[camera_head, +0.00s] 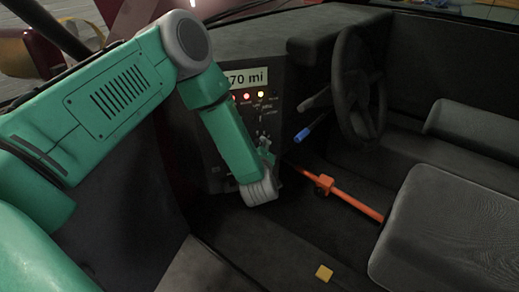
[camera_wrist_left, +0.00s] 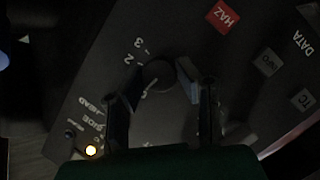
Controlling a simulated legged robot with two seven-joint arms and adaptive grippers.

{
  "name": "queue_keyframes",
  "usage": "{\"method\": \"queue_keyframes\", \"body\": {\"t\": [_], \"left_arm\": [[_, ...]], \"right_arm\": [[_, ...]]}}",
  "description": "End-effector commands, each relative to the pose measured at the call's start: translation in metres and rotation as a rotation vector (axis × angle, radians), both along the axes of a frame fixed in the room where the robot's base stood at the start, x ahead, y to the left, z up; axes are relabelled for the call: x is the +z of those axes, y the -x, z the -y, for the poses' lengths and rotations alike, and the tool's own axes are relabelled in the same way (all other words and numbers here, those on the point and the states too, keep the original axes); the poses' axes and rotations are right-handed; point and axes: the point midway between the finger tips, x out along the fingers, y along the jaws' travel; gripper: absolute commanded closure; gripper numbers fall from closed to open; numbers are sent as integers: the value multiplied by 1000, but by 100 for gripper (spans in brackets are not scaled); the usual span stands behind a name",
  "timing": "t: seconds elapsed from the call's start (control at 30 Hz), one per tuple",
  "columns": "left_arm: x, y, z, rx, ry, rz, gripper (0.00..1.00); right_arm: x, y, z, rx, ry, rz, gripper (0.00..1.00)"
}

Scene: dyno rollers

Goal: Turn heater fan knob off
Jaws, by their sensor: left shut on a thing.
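The dark round fan knob (camera_wrist_left: 158,75) sits on the dash panel in the left wrist view, with the numbers 2 and 3 printed beside it and a pale mark on its face. My left gripper (camera_wrist_left: 160,84) has one finger on each side of it and is shut on it. In the head view my left gripper (camera_head: 265,150) is at the dash panel below the row of lights, and its arm hides much of the panel. The knob itself is too small to make out there. My right gripper is not in view.
A red HAZ button (camera_wrist_left: 222,17) and other square buttons lie right of the knob.

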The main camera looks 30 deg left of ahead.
Motion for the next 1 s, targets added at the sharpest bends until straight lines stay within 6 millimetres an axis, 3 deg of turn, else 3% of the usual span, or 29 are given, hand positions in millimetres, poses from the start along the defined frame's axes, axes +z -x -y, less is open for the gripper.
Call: {"method": "queue_keyframes", "body": {"t": [0.83, 0.87, 0.9, 1.0], "left_arm": [[-6, 4, 1, -1, 88, 86, 100], [-7, 4, 0, -1, 88, 86, 61], [-7, 4, 1, 0, 87, 86, 51], [-5, 3, 0, 0, 87, 90, 51]], "right_arm": [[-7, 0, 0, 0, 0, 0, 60], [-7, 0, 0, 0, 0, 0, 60], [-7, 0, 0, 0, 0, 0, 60], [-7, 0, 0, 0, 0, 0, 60]]}}
